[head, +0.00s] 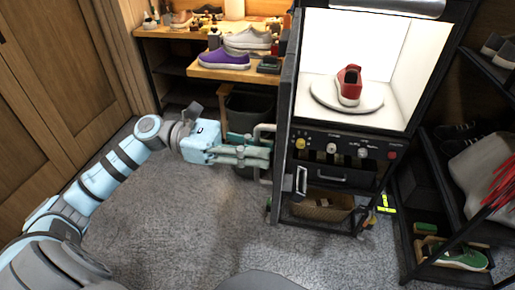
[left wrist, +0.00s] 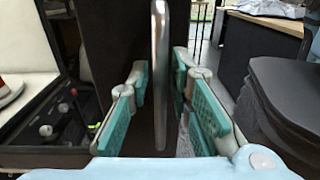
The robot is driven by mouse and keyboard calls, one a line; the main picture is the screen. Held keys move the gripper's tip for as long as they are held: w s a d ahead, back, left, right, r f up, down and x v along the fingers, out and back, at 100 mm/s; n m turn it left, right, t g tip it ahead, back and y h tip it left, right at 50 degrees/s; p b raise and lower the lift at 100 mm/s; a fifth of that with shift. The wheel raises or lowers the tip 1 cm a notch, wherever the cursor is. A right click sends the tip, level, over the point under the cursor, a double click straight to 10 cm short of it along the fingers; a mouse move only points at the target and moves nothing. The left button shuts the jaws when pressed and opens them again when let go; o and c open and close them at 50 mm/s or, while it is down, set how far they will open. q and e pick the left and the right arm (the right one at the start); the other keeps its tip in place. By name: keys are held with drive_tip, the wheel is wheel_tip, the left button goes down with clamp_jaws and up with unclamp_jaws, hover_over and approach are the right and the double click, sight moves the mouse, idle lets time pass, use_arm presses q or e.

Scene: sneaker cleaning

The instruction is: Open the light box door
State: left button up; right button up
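The light box (head: 403,40) stands open at the front in the head view, its lit white inside showing. Its dark door (head: 287,95) stands swung out at the left side, seen nearly edge-on; it also shows in the left wrist view (left wrist: 120,28). The metal door handle (left wrist: 159,60) runs upright between the fingers of my left gripper (left wrist: 160,85). The teal finger pads are apart on both sides of the handle, with visible gaps. In the head view, my left gripper (head: 262,153) is at the door's outer side. My right gripper is not in view.
A red sneaker (head: 349,88) sits on a round turntable (head: 320,90) in the box. A control panel (head: 345,146) is below. A workbench (head: 230,74) with shoes is behind, with a dark bin (head: 250,105) under it. A shoe rack (head: 420,160) stands right. Carpet at left is clear.

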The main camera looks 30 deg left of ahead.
use_arm(q)
drive_tip(key=shift+o, duration=0.2)
drive_tip(key=shift+a, duration=0.1)
drive_tip(key=v, duration=1.2)
drive_tip(key=shift+r, duration=0.1)
